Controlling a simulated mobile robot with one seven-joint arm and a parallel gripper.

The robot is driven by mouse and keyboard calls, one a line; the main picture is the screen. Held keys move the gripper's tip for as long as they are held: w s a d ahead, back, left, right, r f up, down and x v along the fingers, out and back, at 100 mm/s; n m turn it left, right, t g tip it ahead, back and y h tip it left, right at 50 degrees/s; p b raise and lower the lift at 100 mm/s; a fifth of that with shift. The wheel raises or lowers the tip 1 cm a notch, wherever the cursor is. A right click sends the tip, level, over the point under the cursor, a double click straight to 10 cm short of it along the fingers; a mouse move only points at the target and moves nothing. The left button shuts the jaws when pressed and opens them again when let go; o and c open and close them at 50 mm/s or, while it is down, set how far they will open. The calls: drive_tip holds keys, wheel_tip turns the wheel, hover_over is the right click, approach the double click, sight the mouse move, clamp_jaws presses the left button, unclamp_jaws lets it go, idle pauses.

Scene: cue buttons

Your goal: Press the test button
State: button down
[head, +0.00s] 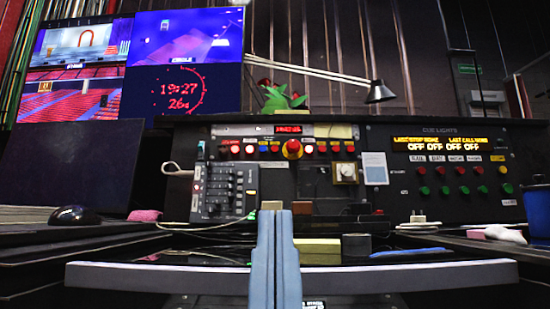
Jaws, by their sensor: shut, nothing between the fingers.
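My gripper (276,215) points forward at the bottom centre, its two blue-grey fingers together and empty. To the right is a cue lights panel (440,205) with red buttons (462,190), green buttons (424,190) and small labels. I cannot read a test label on any button, so I cannot tell which is the test button. The fingers appear apart from the panels and hide part of the lower centre.
A grey fader unit (223,191) with a cable stands left of centre. A black mouse (75,216) and pink item (145,215) lie left. A blue cup (538,210) stands far right. A lamp (379,92) hangs above.

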idle(0.5)
wheel_tip(320, 180, up, 22)
drive_tip(key=p, duration=2.2)
drive_tip(key=shift+r, duration=0.25)
drive_tip(key=shift+d, duration=0.1)
